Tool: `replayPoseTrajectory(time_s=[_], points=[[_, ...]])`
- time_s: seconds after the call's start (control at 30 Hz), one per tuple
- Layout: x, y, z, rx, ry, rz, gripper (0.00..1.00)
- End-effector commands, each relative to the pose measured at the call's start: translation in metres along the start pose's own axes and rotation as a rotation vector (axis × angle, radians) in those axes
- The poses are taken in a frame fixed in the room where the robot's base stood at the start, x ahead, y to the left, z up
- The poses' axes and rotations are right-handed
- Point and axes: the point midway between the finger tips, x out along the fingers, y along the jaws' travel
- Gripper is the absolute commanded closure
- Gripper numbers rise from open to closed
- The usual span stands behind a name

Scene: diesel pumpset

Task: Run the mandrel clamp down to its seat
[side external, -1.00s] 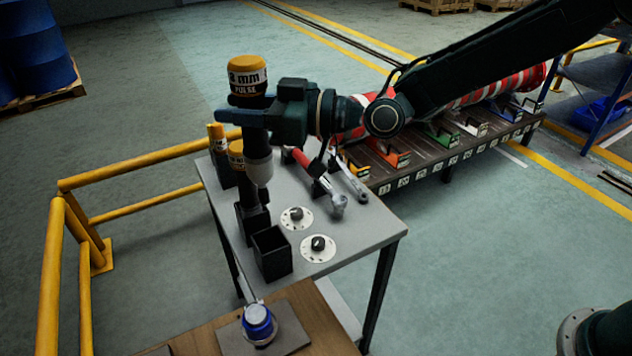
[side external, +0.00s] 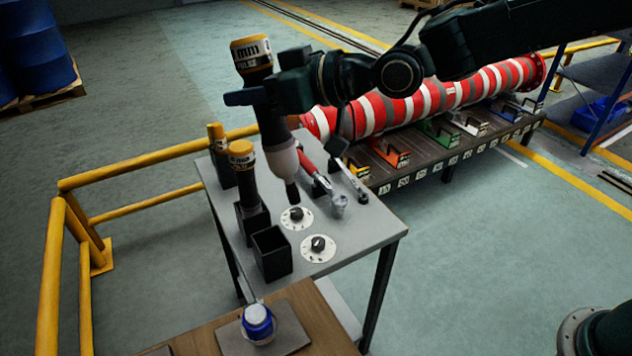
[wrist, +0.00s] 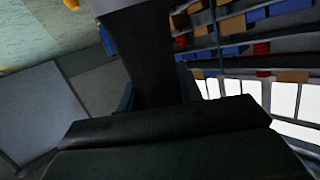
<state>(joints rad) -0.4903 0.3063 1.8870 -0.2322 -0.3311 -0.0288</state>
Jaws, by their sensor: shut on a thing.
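My gripper (side external: 258,97) is shut on a pulse tool with a yellow top (side external: 250,50), a pale nose (side external: 282,158) and a dark tip. It is held in the air over the grey bench, tilted with its tip toward the lower right. The tip is above or beside the upper dial; the gap is hard to judge. In the wrist view the dark tool body (wrist: 148,55) rises from the jaws. A blue round part with a pale top (side external: 257,322) sits on a grey plate at the front. I cannot tell whether it is the mandrel clamp.
Two other yellow-topped tools (side external: 242,170) (side external: 218,150) stand in holders at the bench's left. An open black holder (side external: 271,252) is empty-looking. Two dials (side external: 318,246) and a red-handled wrench (side external: 315,165) lie right of it. Yellow railing (side external: 150,160) runs along the left.

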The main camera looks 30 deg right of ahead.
Motion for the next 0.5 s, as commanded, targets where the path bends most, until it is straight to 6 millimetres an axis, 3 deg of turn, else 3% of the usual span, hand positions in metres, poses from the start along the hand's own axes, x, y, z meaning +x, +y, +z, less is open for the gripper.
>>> replayPoseTrajectory(time_s=[0.5], points=[[-0.032,0.016,0.010,0.205,-0.138,0.320,1.00]])
